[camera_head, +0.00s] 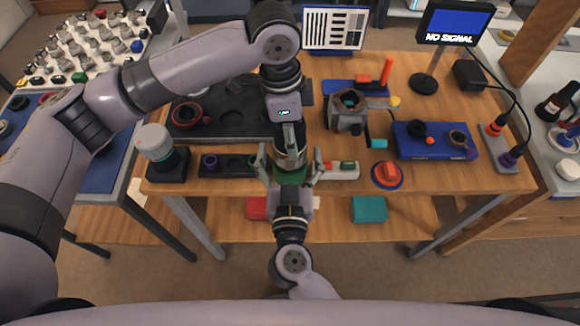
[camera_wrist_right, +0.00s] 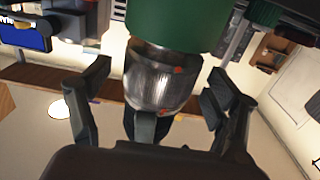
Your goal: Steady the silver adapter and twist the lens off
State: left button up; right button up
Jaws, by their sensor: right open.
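In the right wrist view the silver adapter (camera_wrist_right: 158,72), with small orange marks, adjoins a wide green cylinder (camera_wrist_right: 175,22). My right gripper (camera_head: 290,154) is open, with a finger on each side of the adapter and visible gaps. My left gripper (camera_head: 289,130) reaches in from behind, right at the adapter's far end. Its fingers are mostly hidden, so its grip is unclear. I cannot make out the lens separately.
A black tray (camera_head: 190,125) lies behind on the left, and a grey-capped cylinder (camera_head: 155,142) stands at the left. A grey housing (camera_head: 345,115), a red knob (camera_head: 387,172) and a blue tray (camera_head: 440,149) stand to the right. The table's front edge is close.

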jog(key=shift+w, duration=0.2)
jog(key=c, duration=1.6)
pick_arm(q)
jog(key=shift+w+n, duration=0.1)
jog(key=shift+n, duration=1.2)
pick_arm(e)
jog(key=shift+d, duration=0.1)
pick_arm(q)
jog(key=shift+n, duration=0.8)
jog(key=shift+a+n+t, duration=0.1)
jog(key=shift+n+t, duration=0.2)
jog(key=shift+n, duration=0.2)
jog(key=shift+n, duration=1.3)
